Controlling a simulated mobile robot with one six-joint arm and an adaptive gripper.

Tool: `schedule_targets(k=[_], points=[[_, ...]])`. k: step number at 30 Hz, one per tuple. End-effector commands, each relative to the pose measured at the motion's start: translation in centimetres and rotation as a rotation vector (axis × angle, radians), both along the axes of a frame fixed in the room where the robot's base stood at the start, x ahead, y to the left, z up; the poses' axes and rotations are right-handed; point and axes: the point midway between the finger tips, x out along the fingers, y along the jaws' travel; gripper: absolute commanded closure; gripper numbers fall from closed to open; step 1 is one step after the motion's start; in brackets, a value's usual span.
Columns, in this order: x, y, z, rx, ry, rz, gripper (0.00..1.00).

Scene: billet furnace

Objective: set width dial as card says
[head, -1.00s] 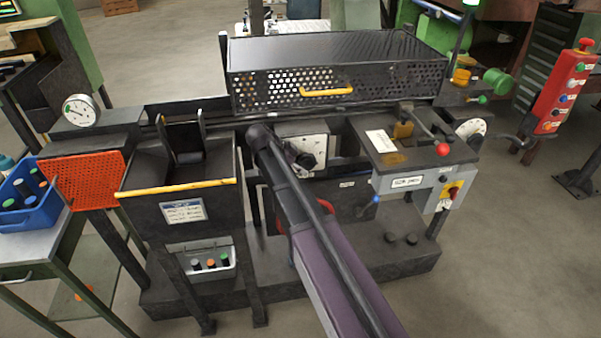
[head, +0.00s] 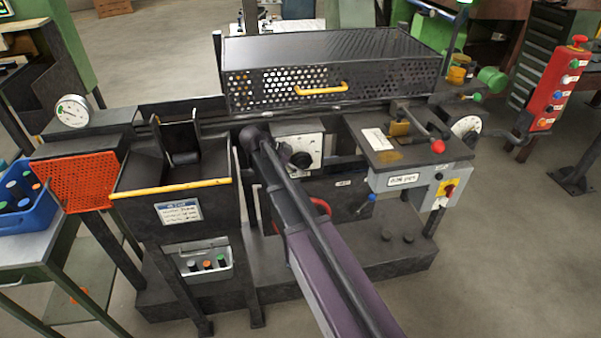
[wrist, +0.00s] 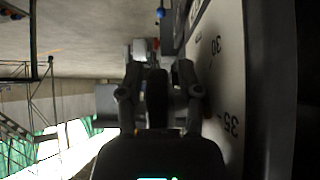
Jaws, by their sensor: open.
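A white dial plate with a black knob (head: 301,159) is on the machine front, right of my arm's far end in the head view. In the wrist view a white scale (wrist: 217,60) marked 30 and 35 runs close along the right of my gripper (wrist: 158,85). The gripper's fingers are apart, with a dark shape between them; I cannot tell if it touches them. The head view does not clearly show the fingers. A white card with a blue header (head: 180,212) is on the left bin's front, its writing too small to read.
A red-knobbed lever (head: 438,146), a round white dial (head: 466,127) and a grey switch box (head: 425,182) are at the right. A perforated guard with a yellow handle (head: 321,89) is behind. A blue bin (head: 25,205) is at far left.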

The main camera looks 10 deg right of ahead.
Motion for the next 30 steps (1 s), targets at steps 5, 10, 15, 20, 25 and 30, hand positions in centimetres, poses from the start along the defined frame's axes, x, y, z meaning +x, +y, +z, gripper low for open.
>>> schedule_targets(k=[5,10,15,20,25,30], points=[[0.01,0.01,0.15,0.016,0.0,0.0,0.54],[-0.01,0.08,0.35,0.063,0.0,-0.001,0.54],[0.0,0.19,0.56,0.144,-0.001,-0.001,0.54],[-0.01,0.42,0.73,0.237,-0.001,-0.001,0.54],[-0.02,0.56,0.83,0.338,-0.001,-0.002,0.54],[-0.01,0.69,0.96,0.438,-0.001,-0.001,0.54]])
